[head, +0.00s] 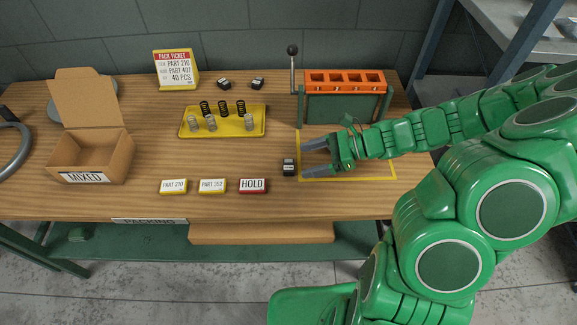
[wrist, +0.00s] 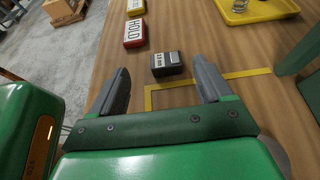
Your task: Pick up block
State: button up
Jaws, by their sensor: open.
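A small black block (head: 289,167) with a light label sits on the wooden table, just outside the left edge of a yellow taped outline (head: 350,179). In the wrist view the block (wrist: 167,64) lies ahead of my gripper, a little beyond the fingertips and between their lines. My gripper (head: 309,157) is open and empty, with its grey fingers low over the table and pointing left. In the wrist view my gripper (wrist: 163,80) shows both fingers spread apart. Two similar dark blocks, one at the back (head: 223,84) and one beside it (head: 257,83), stand behind a yellow tray.
The yellow tray (head: 257,131) holds several springs. A HOLD plate (head: 253,186) and two part plates (head: 212,186) lie left of the block. An open MIXED box (head: 85,178) stands at left. An orange-topped rack (head: 344,108) and a lever (head: 293,75) stand behind my gripper.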

aim_at(291, 164)
jog(key=a+f, duration=0.1)
jog(key=a, duration=0.1)
jog(key=a+f, duration=0.1)
jog(key=shift+w+a+f, duration=0.2)
jog(key=shift+w+f, duration=0.1)
jog(key=shift+f, duration=0.05)
jog(key=shift+a+f, duration=0.25)
jog(key=shift+a, duration=0.35)
jog(key=c, duration=1.3)
